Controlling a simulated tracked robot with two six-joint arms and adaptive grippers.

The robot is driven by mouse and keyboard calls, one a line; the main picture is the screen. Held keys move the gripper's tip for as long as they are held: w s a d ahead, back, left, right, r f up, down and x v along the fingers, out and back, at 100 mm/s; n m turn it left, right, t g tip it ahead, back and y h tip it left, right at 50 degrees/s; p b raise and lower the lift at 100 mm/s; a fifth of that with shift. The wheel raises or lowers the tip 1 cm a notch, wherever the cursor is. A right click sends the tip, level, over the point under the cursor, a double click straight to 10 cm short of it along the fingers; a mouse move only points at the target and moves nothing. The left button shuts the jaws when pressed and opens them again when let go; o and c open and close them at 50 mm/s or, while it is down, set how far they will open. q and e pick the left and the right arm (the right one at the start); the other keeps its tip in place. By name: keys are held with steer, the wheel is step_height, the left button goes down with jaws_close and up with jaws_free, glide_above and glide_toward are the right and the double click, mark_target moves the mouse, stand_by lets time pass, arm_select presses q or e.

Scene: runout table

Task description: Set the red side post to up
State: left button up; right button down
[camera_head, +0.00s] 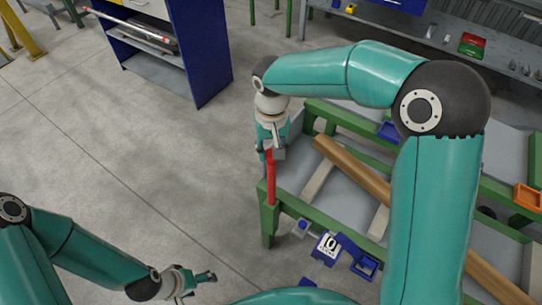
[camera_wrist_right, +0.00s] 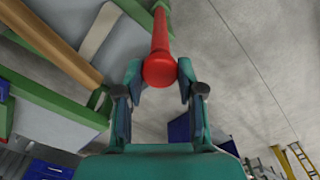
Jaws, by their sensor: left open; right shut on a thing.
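The red side post (camera_head: 271,182) stands roughly upright at the near left corner of the green frame (camera_head: 267,222). My right gripper (camera_head: 270,153) is at its top end, with the arm reaching over from the right. In the right wrist view the post's round red end (camera_wrist_right: 159,71) sits between the two fingers of my right gripper (camera_wrist_right: 158,76), which is shut on it. The post runs away from the fingers towards the green frame. My left gripper (camera_head: 203,283) is open and empty, low over the floor, well away from the post.
A wooden beam (camera_head: 352,170) lies across the runout table. A blue part with a numbered white plate (camera_head: 327,246) is on the near side. An orange bin (camera_head: 527,197) is at the right. A blue cabinet (camera_head: 200,50) stands behind; the floor at left is clear.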

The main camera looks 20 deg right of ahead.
steer(key=shift+r, duration=0.85)
steer(key=shift+w, duration=0.15)
steer(key=shift+r, duration=0.1)
steer(key=c, duration=1)
jaws_free()
steer(key=shift+o, duration=1.4)
step_height(320, 180, up, 12)
